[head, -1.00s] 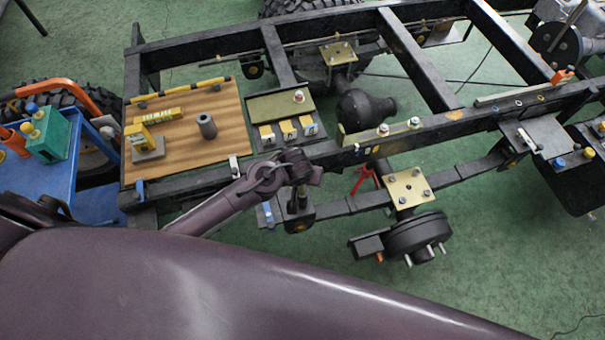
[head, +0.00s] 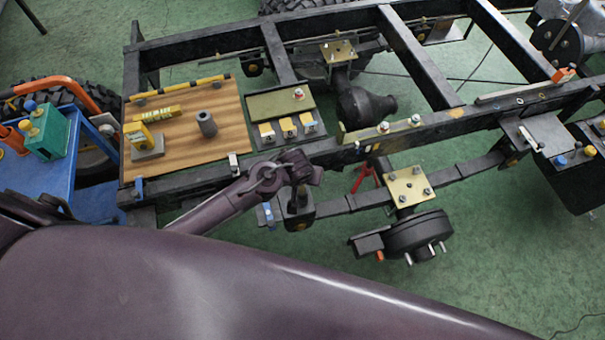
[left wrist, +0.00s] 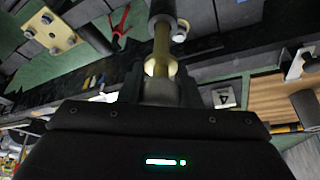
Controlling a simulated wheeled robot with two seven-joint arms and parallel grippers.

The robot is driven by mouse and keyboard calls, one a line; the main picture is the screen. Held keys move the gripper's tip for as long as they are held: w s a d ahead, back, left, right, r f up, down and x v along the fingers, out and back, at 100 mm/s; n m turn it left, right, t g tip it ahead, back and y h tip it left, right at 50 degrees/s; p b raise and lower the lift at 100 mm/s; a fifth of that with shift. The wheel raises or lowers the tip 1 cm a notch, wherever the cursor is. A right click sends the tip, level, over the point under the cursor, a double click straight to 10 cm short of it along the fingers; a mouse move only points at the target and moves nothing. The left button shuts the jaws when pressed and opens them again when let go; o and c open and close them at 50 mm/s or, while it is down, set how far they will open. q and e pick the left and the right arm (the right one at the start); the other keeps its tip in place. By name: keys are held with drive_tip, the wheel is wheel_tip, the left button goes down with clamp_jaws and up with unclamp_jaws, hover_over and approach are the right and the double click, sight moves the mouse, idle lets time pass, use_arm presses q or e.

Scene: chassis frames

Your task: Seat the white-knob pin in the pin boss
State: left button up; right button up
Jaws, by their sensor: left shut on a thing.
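My left gripper (left wrist: 160,88) is shut on the white-knob pin (left wrist: 164,48), whose pale knob sits between the fingers and whose brass shaft points away from them. The shaft runs toward a dark round part (left wrist: 162,8) at the top edge of the left wrist view. I cannot tell whether its tip is inside that part, or whether that part is the pin boss. In the head view my left wrist is above the near frame rail, by the end of the leaf spring (head: 345,203); the pin is hidden there. My right gripper is not in view.
A wooden board (head: 180,165) with a grey cylinder (head: 207,124) and yellow blocks lies left of my wrist. A blue cart (head: 48,185) carries a green block (head: 48,142) with knobbed pins. A plate with bolts (head: 410,186) and a hub (head: 418,236) are right.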

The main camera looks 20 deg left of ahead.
use_arm(q)
drive_tip(key=shift+f+b, duration=1.3)
drive_tip(key=shift+f, duration=1.05)
idle(0.6)
drive_tip(key=o, duration=1.2)
drive_tip(key=shift+r, duration=0.1)
drive_tip(key=shift+r+p, duration=1.4)
drive_tip(key=shift+p, duration=0.45)
wheel_tip(320, 180, up, 5)
drive_tip(key=p, duration=0.5)
drive_tip(key=shift+r, duration=0.1)
